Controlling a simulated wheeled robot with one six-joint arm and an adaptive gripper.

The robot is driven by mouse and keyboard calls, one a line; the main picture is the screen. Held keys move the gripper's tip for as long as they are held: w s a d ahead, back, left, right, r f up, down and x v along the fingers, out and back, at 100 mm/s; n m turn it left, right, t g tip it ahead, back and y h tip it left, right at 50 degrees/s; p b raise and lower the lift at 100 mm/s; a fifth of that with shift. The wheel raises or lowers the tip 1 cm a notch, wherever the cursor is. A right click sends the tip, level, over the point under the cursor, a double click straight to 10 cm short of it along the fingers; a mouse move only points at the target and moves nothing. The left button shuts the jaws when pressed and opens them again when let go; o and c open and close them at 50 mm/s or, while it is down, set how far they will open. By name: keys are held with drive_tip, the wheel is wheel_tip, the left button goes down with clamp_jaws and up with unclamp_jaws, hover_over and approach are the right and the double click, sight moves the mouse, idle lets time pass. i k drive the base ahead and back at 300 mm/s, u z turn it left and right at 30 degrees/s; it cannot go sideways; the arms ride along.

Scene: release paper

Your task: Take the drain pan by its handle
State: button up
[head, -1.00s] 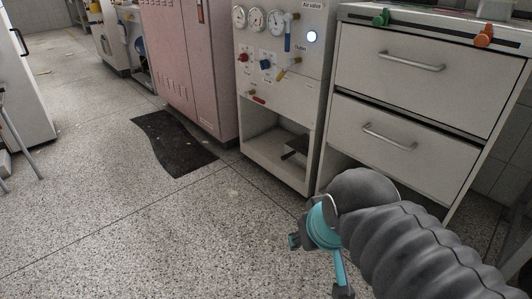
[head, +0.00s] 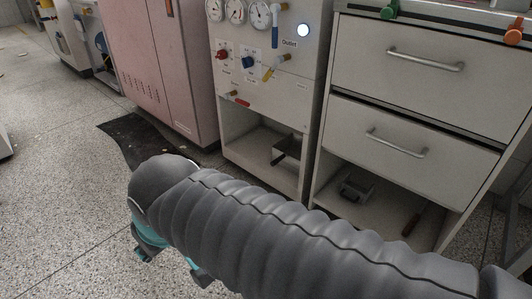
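A small metal pan with a dark handle, which looks like the drain pan (head: 290,147), sits in the open lower compartment of the white valve cabinet. Its handle points toward the front left of the compartment. My gripper (head: 171,265) is low in the picture, left of the pan and well apart from it. Its teal parts and two dark fingertips show below my arm, spread apart, with nothing seen between them. My grey sleeved arm hides much of the gripper.
The valve panel (head: 255,80) with gauges is above the pan. To its right, a drawer cabinet (head: 400,95) has an open bottom shelf holding a small grey object (head: 355,187). A pink cabinet (head: 160,70) and dark mat (head: 130,140) are left. Speckled floor (head: 60,200) is free at left.

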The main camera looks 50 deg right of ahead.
sight(287, 153)
drive_tip(key=z, duration=0.2)
drive_tip(key=i, duration=0.85)
drive_tip(key=z, duration=0.85)
drive_tip(key=i, duration=0.4)
drive_tip(key=z, duration=0.45)
